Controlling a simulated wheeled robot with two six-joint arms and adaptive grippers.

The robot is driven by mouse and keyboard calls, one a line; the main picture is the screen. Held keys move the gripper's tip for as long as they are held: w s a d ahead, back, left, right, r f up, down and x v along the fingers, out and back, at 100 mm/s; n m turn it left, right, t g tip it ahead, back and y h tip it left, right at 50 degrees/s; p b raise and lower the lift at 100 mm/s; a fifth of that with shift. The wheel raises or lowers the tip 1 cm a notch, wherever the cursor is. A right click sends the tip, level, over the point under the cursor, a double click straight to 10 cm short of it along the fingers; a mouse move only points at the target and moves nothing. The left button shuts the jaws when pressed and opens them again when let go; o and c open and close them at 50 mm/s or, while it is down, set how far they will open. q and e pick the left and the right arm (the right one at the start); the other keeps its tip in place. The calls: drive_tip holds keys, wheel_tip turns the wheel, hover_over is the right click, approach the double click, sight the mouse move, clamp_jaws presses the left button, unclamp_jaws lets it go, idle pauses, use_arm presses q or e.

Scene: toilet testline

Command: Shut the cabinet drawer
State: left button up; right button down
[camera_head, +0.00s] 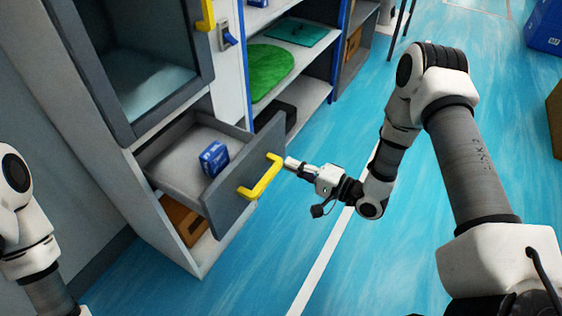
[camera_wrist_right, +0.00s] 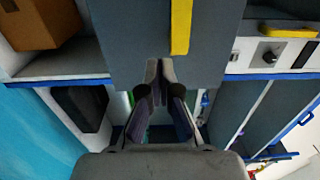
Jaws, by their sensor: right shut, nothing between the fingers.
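The cabinet drawer (camera_head: 228,184) is pulled out from the cabinet, with a grey front and a yellow handle (camera_head: 262,178). A small blue box (camera_head: 213,158) lies inside it. My right gripper (camera_head: 289,163) is shut and empty, beside the handle on the outer side of the drawer front. In the right wrist view the shut fingertips (camera_wrist_right: 159,64) point at the grey drawer front (camera_wrist_right: 130,25), beside the yellow handle (camera_wrist_right: 181,25). Whether the fingertips touch the front, I cannot tell. My left gripper is outside the view; only part of the left arm shows.
Above the drawer is a cabinet door with a window (camera_head: 145,75) and a yellow handle (camera_head: 206,14). An open shelf (camera_head: 295,60) holding a green round item (camera_head: 268,72) stands behind. A brown box (camera_head: 184,219) sits below the drawer. The blue floor (camera_head: 300,225) in front is clear.

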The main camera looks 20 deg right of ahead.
sight(278, 160)
drive_tip(key=shift+x, duration=1.85)
drive_tip(key=shift+w+a, duration=0.3)
drive_tip(key=shift+w, duration=0.05)
drive_tip(key=b+x, duration=0.4)
drive_tip(key=x, duration=0.8)
drive_tip(key=shift+a, duration=0.2)
drive_tip(key=b+x, duration=0.1)
drive_tip(key=x, duration=0.7)
drive_tip(key=shift+w, duration=0.1)
drive_tip(key=shift+w+a, duration=0.3)
drive_tip(key=shift+w, duration=0.15)
drive_tip(key=shift+r, duration=0.2)
drive_tip(key=shift+w+r, duration=0.1)
